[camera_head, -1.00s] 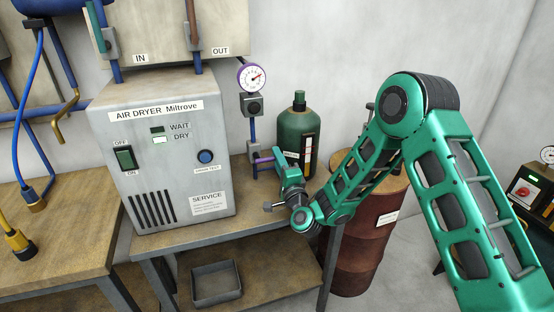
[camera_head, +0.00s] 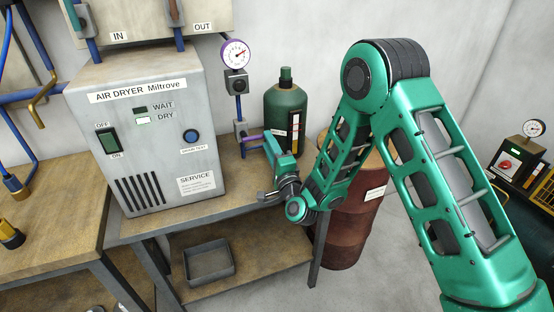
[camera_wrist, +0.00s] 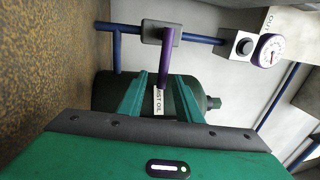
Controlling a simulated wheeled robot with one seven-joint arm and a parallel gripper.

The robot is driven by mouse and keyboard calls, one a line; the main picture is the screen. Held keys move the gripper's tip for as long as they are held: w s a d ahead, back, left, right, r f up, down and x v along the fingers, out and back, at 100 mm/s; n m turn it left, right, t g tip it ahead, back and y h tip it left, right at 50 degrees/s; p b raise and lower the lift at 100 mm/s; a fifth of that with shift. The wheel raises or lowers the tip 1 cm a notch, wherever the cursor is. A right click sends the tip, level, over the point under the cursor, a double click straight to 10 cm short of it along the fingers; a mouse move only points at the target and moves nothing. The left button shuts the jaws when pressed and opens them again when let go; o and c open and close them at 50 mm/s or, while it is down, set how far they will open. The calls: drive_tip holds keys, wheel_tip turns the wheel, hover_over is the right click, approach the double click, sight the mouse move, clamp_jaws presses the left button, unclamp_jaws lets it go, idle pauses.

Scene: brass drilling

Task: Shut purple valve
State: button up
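The purple valve lever (camera_head: 251,137) is on the blue pipe under the gauge and sticks out sideways, across the pipe. In the wrist view the purple lever (camera_wrist: 167,55) runs from its grey valve body (camera_wrist: 160,32), at right angles to the blue pipe. My gripper (camera_wrist: 158,78) has its two green fingers apart, with the lever's free end in the gap between them. I see gaps beside the lever; contact is not clear. In the head view my gripper (camera_head: 268,146) is at the lever's right end, its fingertips small and partly hidden.
A dark green bottle (camera_head: 286,108) stands close behind my gripper; its label shows in the wrist view. The grey air dryer (camera_head: 150,90) stands left. A purple-rimmed gauge (camera_head: 235,53) is above the valve. A rusty drum (camera_head: 345,225) stands behind my arm.

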drive_tip(key=v, duration=0.7)
drive_tip(key=shift+w+d, duration=0.1)
drive_tip(key=w+d+r+n+g+h, duration=0.2)
drive_tip(key=d+n+g, duration=0.1)
drive_tip(key=d, duration=0.4)
drive_tip(key=w+d+r+n+g+h, duration=0.1)
drive_tip(key=w+d+n+g, duration=0.15)
drive_tip(key=d, duration=0.45)
drive_tip(key=s+d+r+n+g+h, duration=0.15)
drive_tip(key=s+d, duration=0.25)
drive_tip(key=d, duration=0.6)
drive_tip(key=s+d+n+g+h, duration=0.1)
drive_tip(key=s+d+g+h, duration=0.25)
drive_tip(key=d, duration=0.65)
drive_tip(key=s+d+r+g+h, duration=0.1)
drive_tip(key=s+d+g, duration=0.1)
drive_tip(key=s+d, duration=0.55)
drive_tip(key=s+d+g+h, duration=0.15)
drive_tip(key=s+d, duration=0.25)
drive_tip(key=s, duration=0.6)
drive_tip(key=s+d+r+m+g+y, duration=0.1)
drive_tip(key=s+g, duration=0.3)
drive_tip(key=s, duration=1.3)
drive_tip(key=shift+d+r+y, duration=0.2)
drive_tip(key=shift+r+y, duration=0.25)
drive_tip(key=shift+r, duration=0.2)
